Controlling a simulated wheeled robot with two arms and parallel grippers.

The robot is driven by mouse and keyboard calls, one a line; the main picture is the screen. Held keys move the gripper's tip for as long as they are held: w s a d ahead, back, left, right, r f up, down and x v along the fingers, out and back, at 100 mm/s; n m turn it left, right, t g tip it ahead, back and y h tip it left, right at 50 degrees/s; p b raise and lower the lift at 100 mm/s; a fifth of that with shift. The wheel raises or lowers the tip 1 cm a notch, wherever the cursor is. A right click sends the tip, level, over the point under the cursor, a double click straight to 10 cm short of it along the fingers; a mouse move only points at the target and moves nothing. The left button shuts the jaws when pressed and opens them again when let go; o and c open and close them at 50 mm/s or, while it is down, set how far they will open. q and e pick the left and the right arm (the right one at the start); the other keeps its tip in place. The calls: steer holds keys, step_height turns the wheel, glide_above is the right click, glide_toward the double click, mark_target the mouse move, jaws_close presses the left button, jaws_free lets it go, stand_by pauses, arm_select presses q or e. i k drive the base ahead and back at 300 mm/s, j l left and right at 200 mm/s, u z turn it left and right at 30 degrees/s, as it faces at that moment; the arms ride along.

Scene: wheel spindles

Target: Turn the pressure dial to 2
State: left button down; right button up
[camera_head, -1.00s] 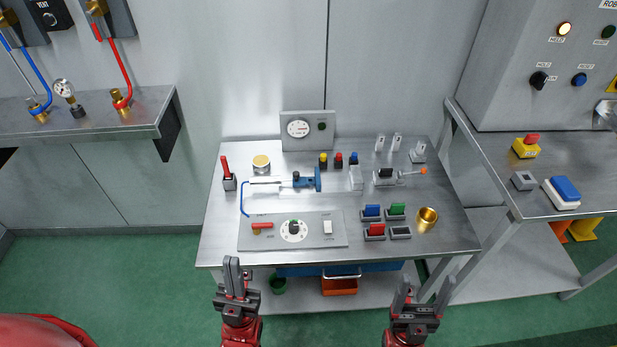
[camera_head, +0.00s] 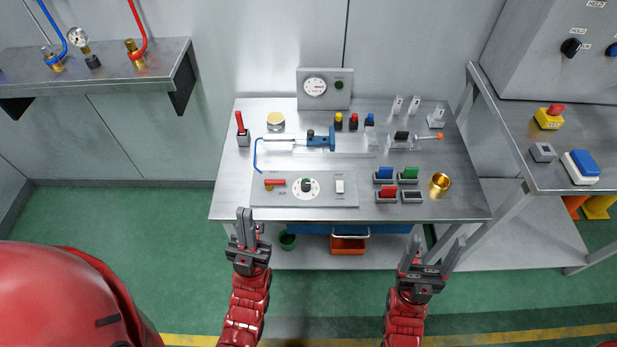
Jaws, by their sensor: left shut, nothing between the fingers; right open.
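A round white gauge (camera_head: 315,86) is on an upright box at the table's back. My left gripper (camera_head: 246,212) is shut and empty, in front of the table's front left edge, apart from the knob. My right gripper (camera_head: 432,245) is open and empty, in front of the table's front right part.
On the panel are a red lever (camera_head: 275,182) and a white switch (camera_head: 340,186). Behind it lies a blue clamp device (camera_head: 321,140) with a syringe-like tube. Coloured blocks (camera_head: 387,192) and a brass cup (camera_head: 439,183) stand to the right. A side bench (camera_head: 520,150) is at the right.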

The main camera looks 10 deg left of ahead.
mark_target(306, 187)
steer(key=i+j+z, duration=0.1)
steer(key=j+z, duration=0.3)
steer(key=j, duration=0.15)
steer(key=j+z, duration=0.4)
steer(key=j, duration=0.15)
